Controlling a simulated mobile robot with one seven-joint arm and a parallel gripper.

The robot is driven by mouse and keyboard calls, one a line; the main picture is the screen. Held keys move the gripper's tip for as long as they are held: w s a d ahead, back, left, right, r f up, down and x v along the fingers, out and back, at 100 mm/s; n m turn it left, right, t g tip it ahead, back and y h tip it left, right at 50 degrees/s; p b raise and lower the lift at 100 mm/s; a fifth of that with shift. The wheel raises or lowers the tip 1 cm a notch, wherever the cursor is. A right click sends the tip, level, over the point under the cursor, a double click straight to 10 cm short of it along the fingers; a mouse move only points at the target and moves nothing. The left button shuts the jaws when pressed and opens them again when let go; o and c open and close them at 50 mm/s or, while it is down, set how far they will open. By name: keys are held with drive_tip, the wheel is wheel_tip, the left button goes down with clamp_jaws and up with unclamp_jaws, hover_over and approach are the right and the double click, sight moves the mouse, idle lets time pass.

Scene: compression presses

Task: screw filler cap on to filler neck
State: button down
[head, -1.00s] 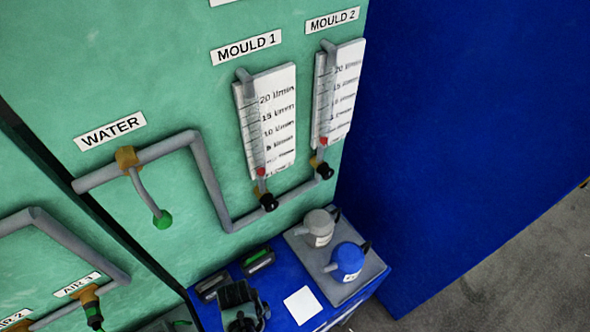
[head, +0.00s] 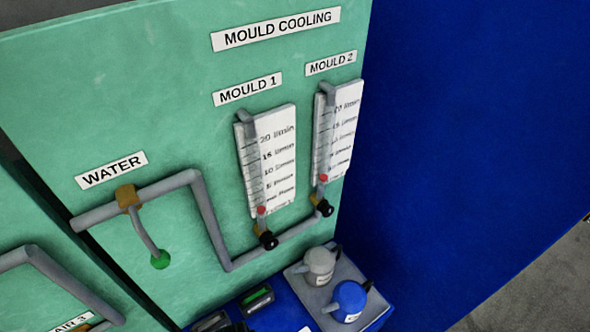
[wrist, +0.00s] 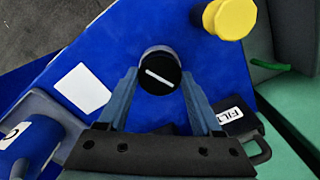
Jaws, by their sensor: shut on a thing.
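In the wrist view my gripper (wrist: 160,78) is shut on a round black cap (wrist: 160,76) with a white bar across its top. One blue-grey finger is on each side of it. A pale grey rim (wrist: 157,49) shows just behind the cap, over the blue surface; it looks like the filler neck. The cap overlaps this rim, and I cannot tell whether it is seated or threaded on it. Most of the neck is hidden by the cap. In the head view I cannot make out the cap or neck.
A yellow round-topped part (wrist: 230,18) stands at upper right in the wrist view. A black handled item labelled "FIL..." (wrist: 237,117) lies right of the fingers. A white label (wrist: 82,88) is left. Grey (head: 320,264) and blue (head: 348,298) jugs stand on a tray.

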drive_tip(key=shift+m, duration=0.7)
unclamp_jaws()
drive_tip(key=shift+m, duration=0.3)
